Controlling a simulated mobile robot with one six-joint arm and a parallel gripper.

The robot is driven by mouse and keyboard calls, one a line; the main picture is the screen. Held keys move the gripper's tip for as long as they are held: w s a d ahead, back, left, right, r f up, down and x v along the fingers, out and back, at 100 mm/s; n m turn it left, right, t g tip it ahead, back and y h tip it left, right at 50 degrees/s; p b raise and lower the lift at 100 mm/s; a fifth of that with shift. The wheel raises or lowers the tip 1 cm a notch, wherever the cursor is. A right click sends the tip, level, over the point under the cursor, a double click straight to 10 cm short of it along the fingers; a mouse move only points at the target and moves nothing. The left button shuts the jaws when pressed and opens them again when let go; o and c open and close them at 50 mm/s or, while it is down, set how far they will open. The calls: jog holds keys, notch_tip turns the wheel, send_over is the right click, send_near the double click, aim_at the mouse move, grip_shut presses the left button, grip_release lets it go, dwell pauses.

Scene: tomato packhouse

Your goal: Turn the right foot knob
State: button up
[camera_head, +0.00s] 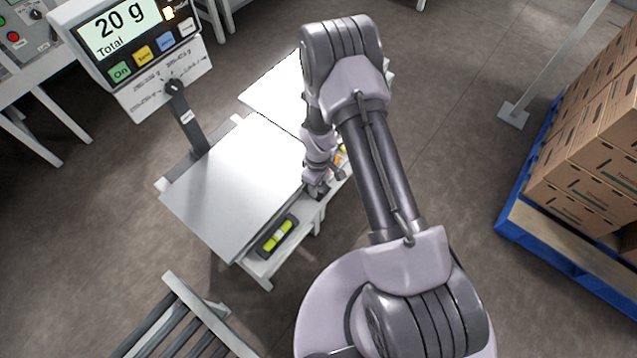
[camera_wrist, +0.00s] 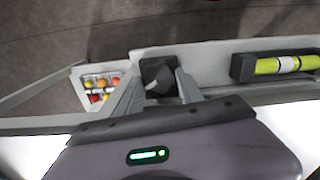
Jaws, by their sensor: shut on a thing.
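The right foot knob (camera_wrist: 156,73) is a dark block with a pale mark on its face, at the edge of the scale's shelf. In the wrist view my gripper (camera_wrist: 158,90) has one grey finger on each side of it and is shut on it. In the head view my gripper (camera_head: 318,188) is at the right edge of the scale's plate (camera_head: 225,195), and my arm and fingers hide most of the knob. A spirit level (camera_head: 273,238) with a yellow-green vial lies on the shelf beside the plate; it also shows in the wrist view (camera_wrist: 285,65).
The scale's display (camera_head: 122,30) reads 20 g above a dark post. A small tray (camera_wrist: 86,82) of red and yellow tomatoes sits left of my gripper in the wrist view. Cartons (camera_head: 590,140) stand on a blue pallet (camera_head: 517,205) at right. A roller frame (camera_head: 185,300) is front left.

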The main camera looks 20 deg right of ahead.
jog(key=shift+s+n, duration=0.1)
jog(key=shift+n, duration=1.4)
jog(key=o, duration=1.1)
notch_tip(320, 180, up, 18)
jog(key=p, duration=0.6)
jog(key=shift+f, duration=0.25)
